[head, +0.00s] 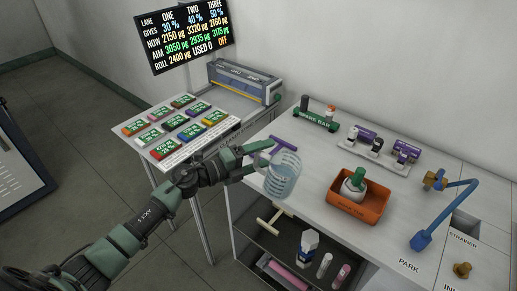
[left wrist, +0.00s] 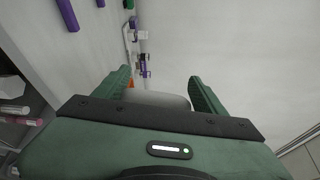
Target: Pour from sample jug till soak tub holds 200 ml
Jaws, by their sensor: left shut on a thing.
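The sample jug (head: 284,174), a clear bluish measuring jug with marks on its side, is held above the left front edge of the bench. It looks roughly upright; its liquid level is too small to read. My left gripper (head: 262,164) is shut on it. In the left wrist view a pale, blurred part of the jug (left wrist: 157,98) shows between the two green fingers. The orange soak tub (head: 345,205) sits on the bench to the right, apart from the jug. A white bottle with a green top (head: 354,184) stands in the tub. My right gripper is not in view.
A green rack (head: 316,121) and purple-topped devices (head: 375,142) stand along the wall. A blue bent pipe (head: 445,213) is at the right. Colored packs (head: 181,123) lie on the left table. Bench between jug and tub is clear.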

